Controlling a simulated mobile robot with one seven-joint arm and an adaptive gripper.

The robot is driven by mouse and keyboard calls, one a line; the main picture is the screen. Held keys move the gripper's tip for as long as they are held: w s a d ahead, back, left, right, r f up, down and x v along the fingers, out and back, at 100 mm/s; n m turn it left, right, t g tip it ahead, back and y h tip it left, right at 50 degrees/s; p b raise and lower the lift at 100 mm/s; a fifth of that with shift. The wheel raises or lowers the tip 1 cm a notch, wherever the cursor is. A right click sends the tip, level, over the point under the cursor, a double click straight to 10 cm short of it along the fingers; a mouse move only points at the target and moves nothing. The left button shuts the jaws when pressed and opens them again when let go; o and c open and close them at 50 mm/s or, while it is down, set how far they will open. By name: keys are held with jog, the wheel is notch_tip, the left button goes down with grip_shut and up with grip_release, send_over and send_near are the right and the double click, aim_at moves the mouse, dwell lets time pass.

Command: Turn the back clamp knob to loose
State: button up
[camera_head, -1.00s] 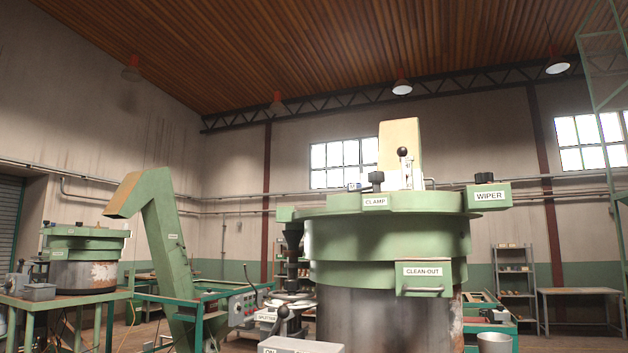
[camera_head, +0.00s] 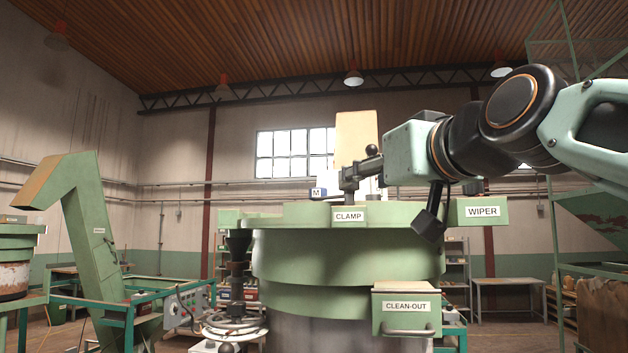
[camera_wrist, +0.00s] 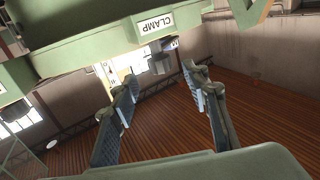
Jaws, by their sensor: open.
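The large green hopper (camera_head: 340,255) stands ahead in the head view, with a white CLAMP label (camera_head: 348,214) on its rim. The label shows large in the wrist view (camera_wrist: 157,23). A dark clamp knob (camera_wrist: 158,64) sits close to that label, in the gap just beyond my fingertips. My gripper (camera_wrist: 160,74) is open, with a finger to each side of the knob's line and nothing held. In the head view my gripper (camera_head: 360,172) reaches leftward over the rim above the label, partly covering the knob there. Contact and the knob's setting cannot be told.
A WIPER box (camera_head: 482,211) juts from the rim at right, below my arm. A CLEAN-OUT box (camera_head: 405,308) projects from the front. A green chute (camera_head: 95,235) and another hopper (camera_head: 15,255) stand left. A tall tan-topped part (camera_head: 356,140) rises behind the rim.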

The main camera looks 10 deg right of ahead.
aim_at(350, 192)
jog(key=p+x, duration=0.2)
jog(key=x, duration=0.5)
jog(key=shift+w, duration=0.35)
jog(key=shift+c, duration=0.7)
grip_shut()
